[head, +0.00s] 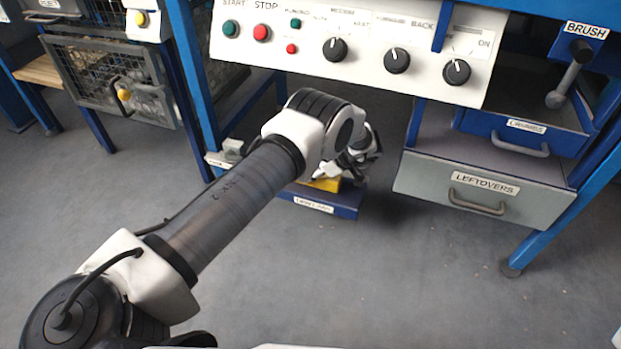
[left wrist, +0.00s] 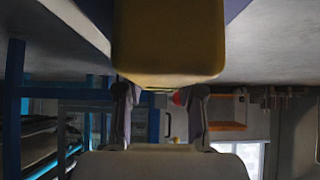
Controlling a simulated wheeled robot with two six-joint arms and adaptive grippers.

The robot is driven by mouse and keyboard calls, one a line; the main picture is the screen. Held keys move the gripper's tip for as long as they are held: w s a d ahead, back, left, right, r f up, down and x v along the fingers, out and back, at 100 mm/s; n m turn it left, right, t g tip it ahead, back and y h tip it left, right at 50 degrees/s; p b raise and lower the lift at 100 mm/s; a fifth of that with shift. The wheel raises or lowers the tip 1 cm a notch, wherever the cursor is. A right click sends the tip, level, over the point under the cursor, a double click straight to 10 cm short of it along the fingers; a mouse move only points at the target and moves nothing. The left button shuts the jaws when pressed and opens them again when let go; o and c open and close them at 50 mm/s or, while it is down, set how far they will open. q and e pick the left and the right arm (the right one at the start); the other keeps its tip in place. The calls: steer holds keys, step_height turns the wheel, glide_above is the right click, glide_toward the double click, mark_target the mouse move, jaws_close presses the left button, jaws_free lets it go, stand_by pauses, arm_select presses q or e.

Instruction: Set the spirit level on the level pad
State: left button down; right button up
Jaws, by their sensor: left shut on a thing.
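The yellow spirit level (head: 325,184) is at the blue level pad (head: 345,203), low under the machine's control panel. My left gripper (head: 345,172) is shut on the level, partly hidden by its own wrist. In the left wrist view the level (left wrist: 168,45) fills the top middle, at the tips of the two fingers (left wrist: 160,92). A blue strip, likely the pad (left wrist: 235,7), shows beside it. I cannot tell whether the level rests on the pad or hangs just above it. My right gripper is not in view.
The control panel (head: 300,55) with buttons and knobs overhangs the pad. A grey leftovers drawer (head: 480,192) and a blue crumbs drawer (head: 525,135) are to the right. A blue frame leg (head: 190,85) stands to the left. The floor in front is clear.

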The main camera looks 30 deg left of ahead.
arm_select(q)
steer(key=shift+r, duration=0.15)
steer(key=shift+f, duration=0.25)
steer(key=c, duration=0.7)
jaws_free()
steer(key=shift+r, duration=0.1)
steer(key=shift+r, duration=0.1)
steer(key=shift+d+r+p, duration=0.15)
steer(key=shift+r+p, duration=0.15)
steer(key=p+v, duration=0.3)
steer(key=v, duration=0.3)
steer(key=shift+w+d+r, duration=0.1)
steer(key=shift+r, duration=0.1)
steer(key=shift+d+r, duration=0.2)
steer(key=shift+d, duration=0.05)
steer(key=shift+f, duration=0.1)
